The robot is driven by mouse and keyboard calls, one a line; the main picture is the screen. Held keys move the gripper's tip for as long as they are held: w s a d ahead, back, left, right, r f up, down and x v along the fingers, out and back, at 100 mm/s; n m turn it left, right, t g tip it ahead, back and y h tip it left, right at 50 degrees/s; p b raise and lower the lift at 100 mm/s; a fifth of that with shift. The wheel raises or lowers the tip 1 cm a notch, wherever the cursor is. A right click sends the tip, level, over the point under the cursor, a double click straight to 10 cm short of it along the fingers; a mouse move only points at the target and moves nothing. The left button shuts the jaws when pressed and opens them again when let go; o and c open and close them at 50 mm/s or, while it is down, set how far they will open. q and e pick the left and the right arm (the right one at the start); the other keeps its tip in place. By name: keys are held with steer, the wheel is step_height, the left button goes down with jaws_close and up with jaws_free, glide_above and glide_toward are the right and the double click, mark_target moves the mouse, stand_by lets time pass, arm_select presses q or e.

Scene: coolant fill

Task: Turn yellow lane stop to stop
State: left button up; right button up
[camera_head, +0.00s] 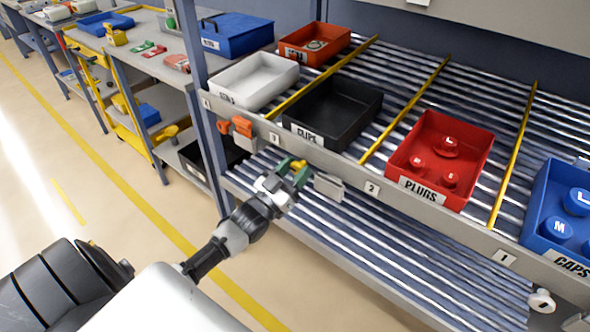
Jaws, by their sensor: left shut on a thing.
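The yellow lane stop (298,164) is on the front rail of the roller rack, below the black CLIPS bin and between the 3 and 2 labels. Only a small yellow part of it shows. My left gripper (292,174) has its green-tipped fingers shut on it, one on each side. A grey plate (328,188) hangs just right of the fingers; I cannot tell whether it belongs to the stop. My fingers hide much of the stop, so its turn is unclear. My right gripper is not in view.
An orange lane stop (236,126) is left on the rail (430,218), a white one (541,300) far right. On the rollers stand a white bin (252,80), the black bin (333,108), a red PLUGS bin (440,158) and a blue CAPS bin (560,212). The lower rollers are clear.

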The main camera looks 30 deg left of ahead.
arm_select(q)
steer(key=shift+m, duration=0.5)
steer(key=m+h, duration=0.1)
steer(key=m, duration=0.1)
steer(key=m+g+h+p, duration=0.1)
steer(key=m, duration=0.2)
steer(key=shift+r, duration=0.1)
steer(key=m+g+p, duration=0.1)
steer(key=m, duration=0.1)
steer(key=m+h, duration=0.1)
steer(key=m, duration=0.2)
steer(key=shift+g+p, duration=0.4)
steer(key=m+g+p, duration=0.1)
steer(key=m, duration=0.2)
steer(key=m+p, duration=0.1)
steer(key=m, duration=0.2)
steer(key=shift+d+g+h, duration=0.1)
steer(key=shift+g+h, duration=0.2)
steer(key=shift+g, duration=0.1)
steer(key=shift+m+g+y+p, duration=0.45)
steer(key=shift+m+p, duration=0.25)
steer(key=shift+m, duration=1)
steer(key=shift+f, duration=0.2)
steer(key=o, duration=1.2)
steer(key=shift+o, duration=0.2)
